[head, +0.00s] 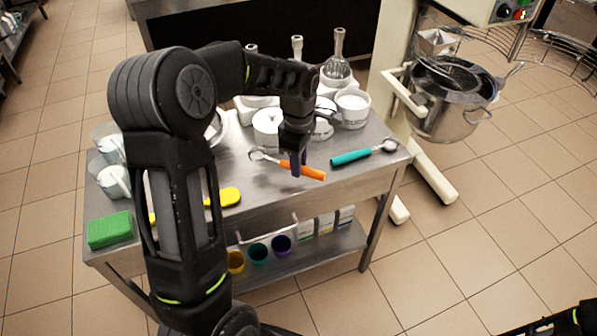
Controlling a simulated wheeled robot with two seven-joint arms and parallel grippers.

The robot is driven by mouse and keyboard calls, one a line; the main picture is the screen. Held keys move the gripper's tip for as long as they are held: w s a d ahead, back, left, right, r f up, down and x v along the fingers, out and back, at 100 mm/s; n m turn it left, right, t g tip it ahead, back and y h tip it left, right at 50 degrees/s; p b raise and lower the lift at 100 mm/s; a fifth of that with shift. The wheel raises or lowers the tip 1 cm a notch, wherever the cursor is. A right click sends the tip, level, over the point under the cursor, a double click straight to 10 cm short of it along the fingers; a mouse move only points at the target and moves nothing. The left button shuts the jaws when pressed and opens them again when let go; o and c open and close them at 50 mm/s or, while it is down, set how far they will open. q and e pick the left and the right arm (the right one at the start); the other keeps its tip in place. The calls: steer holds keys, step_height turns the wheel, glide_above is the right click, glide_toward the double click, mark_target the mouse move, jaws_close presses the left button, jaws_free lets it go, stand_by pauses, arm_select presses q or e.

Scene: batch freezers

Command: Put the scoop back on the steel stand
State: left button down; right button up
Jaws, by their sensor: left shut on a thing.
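The orange-handled scoop (315,174) has a round metal bowl at its left end and shows above the front part of the steel stand's top (262,190). My left gripper (298,168) reaches down over its handle with dark, purplish fingers. It is shut on that handle, and the fingers hide part of it. I cannot tell whether the scoop touches the steel top. A teal-handled scoop (352,157) lies to the right on the same top. Yellow handles (228,196) lie to the left, partly hidden by my arm. My right gripper is not in view.
A green sponge (110,230) lies at the stand's left front corner. White tubs (353,107) and utensils stand at the back. Coloured cups (258,253) sit on the lower shelf. A mixer with a steel bowl (440,112) stands at the right. The top's right front is clear.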

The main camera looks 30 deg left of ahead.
arm_select(q)
steer(key=shift+f, duration=1.8)
steer(key=shift+f, duration=0.2)
steer(key=c, duration=1.3)
jaws_free()
steer(key=shift+r, duration=0.15)
step_height(320, 180, up, 12)
steer(key=shift+r, duration=0.1)
